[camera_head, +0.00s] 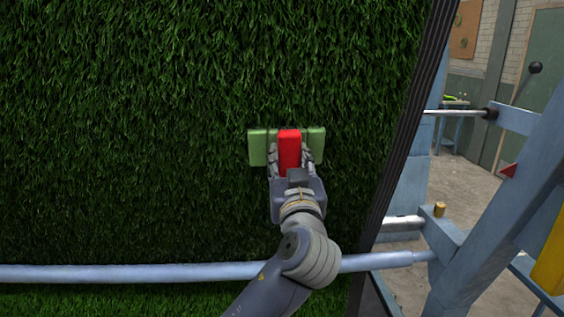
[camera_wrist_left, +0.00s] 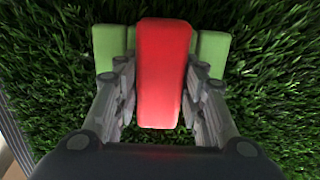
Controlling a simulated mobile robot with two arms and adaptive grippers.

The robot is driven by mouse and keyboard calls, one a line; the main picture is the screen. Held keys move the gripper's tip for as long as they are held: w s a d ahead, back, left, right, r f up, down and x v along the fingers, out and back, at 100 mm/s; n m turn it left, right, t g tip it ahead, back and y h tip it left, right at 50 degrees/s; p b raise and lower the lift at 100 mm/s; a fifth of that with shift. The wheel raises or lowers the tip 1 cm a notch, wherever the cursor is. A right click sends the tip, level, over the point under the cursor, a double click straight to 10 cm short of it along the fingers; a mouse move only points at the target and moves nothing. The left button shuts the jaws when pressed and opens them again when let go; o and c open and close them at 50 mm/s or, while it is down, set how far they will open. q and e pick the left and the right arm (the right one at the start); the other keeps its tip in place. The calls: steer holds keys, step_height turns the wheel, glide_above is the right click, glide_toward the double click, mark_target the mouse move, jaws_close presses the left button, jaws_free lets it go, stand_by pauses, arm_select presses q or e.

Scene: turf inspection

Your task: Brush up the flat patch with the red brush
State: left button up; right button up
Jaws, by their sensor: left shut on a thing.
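The brush has a red handle (camera_head: 289,150) and a light green bar-shaped head (camera_head: 257,147). My left gripper (camera_head: 288,160) is shut on the red handle, one finger on each side. In the left wrist view the handle (camera_wrist_left: 163,75) stands between the fingers (camera_wrist_left: 160,95), with the green head (camera_wrist_left: 108,45) behind it. The head lies against or just in front of the upright turf (camera_head: 130,120); I cannot tell if it touches. The bristles are hidden. The turf is dark green, and no flat patch stands out clearly. My right gripper is not in view.
A pale blue horizontal bar (camera_head: 130,272) crosses in front of the lower turf. A dark edge strip (camera_head: 408,125) bounds the turf on the right. Beyond it stand a blue metal frame (camera_head: 500,225) and a small table (camera_head: 455,122).

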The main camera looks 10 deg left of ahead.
arm_select(q)
steer(key=shift+w+d+b, duration=0.2)
steer(key=shift+d+b, duration=0.15)
steer(key=shift+d, duration=0.4)
steer(key=shift+w+d, duration=0.1)
steer(key=shift+d, duration=0.25)
steer(key=shift+d, duration=0.1)
steer(key=shift+w+d+b, duration=0.3)
steer(key=shift+d+b, duration=0.05)
steer(key=shift+d, duration=0.45)
steer(key=shift+d, duration=0.1)
steer(key=shift+w+d+r+b, duration=0.1)
steer(key=shift+d+b, duration=0.1)
steer(key=shift+d, duration=0.15)
steer(key=shift+w+d+b, duration=0.1)
steer(key=shift+d+b, duration=0.05)
steer(key=shift+d, duration=0.15)
steer(key=shift+w+d+b, duration=0.2)
steer(key=shift+d, duration=0.35)
steer(key=shift+w+d+b, duration=0.15)
steer(key=shift+d, duration=0.4)
steer(key=shift+s+a, duration=0.15)
steer(key=shift+a, duration=0.4)
steer(key=shift+s+a, duration=0.15)
steer(key=shift+a, duration=0.35)
steer(key=shift+a, duration=0.1)
